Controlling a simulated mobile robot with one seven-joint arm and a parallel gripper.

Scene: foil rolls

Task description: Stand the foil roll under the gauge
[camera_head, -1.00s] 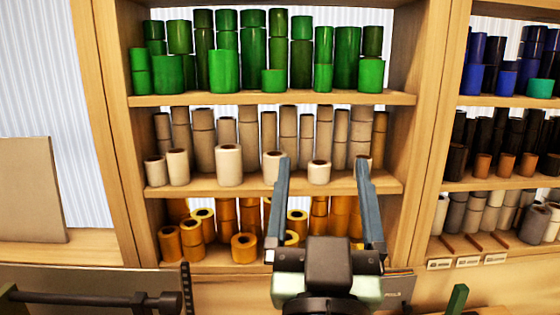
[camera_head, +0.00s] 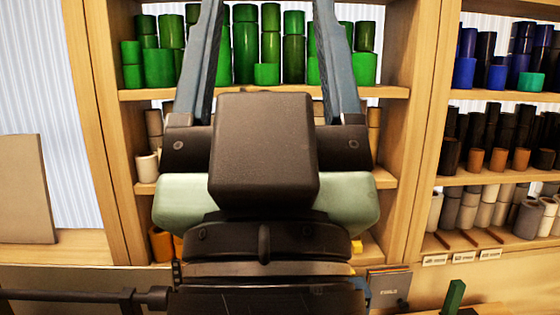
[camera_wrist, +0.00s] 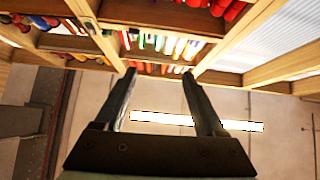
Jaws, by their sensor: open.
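My gripper (camera_head: 266,22) is open and empty in the head view, raised in front of the shelf unit, its fingers pointing up the picture. In the wrist view my gripper (camera_wrist: 158,76) has nothing between its fingers. Green rolls (camera_head: 245,50) stand on the top visible shelf, some seen between the fingers. Beige rolls (camera_head: 147,167) on the middle shelf and orange rolls (camera_head: 160,243) on the bottom one are mostly hidden behind my gripper. I cannot tell which roll is the foil roll, and I cannot make out a gauge for certain.
A dark horizontal rod (camera_head: 70,297) lies at lower left and a green post (camera_head: 454,297) stands at lower right. Another shelf (camera_head: 500,180) at right holds blue, black and grey rolls. A beige board (camera_head: 26,188) leans at left. The wrist view shows bright light strips (camera_wrist: 196,121).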

